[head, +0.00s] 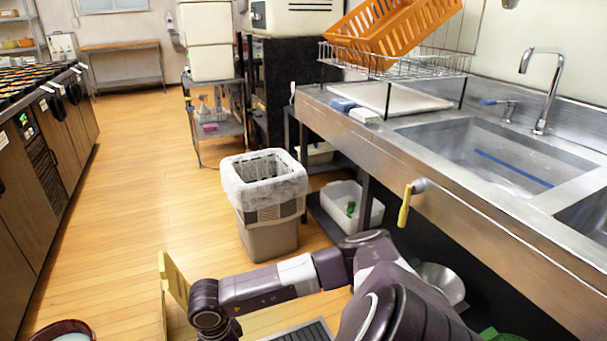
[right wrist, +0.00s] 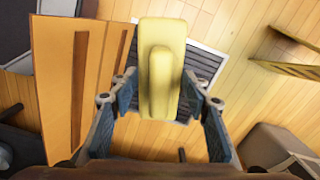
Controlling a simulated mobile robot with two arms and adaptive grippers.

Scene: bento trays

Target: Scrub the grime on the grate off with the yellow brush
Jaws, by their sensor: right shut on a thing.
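The yellow brush (right wrist: 160,75) is in the right wrist view, between the fingers of my right gripper (right wrist: 160,108), which is shut on it. Its bristles do not show. The grate (right wrist: 207,66), dark slats in a pale frame, lies in the floor below and behind the brush. The brush and gripper hide part of it, and I cannot make out the grime. The grate (head: 306,331) also shows at the bottom edge of the head view, partly behind my right arm. I cannot tell whether the brush touches the grate. My left gripper is out of view.
A yellow upright panel (head: 174,282) stands left of my right wrist. A lined bin (head: 270,238) stands beyond the arm. The steel sink counter (head: 470,185) runs along the right. A brown board (right wrist: 60,85) lies left of the grate.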

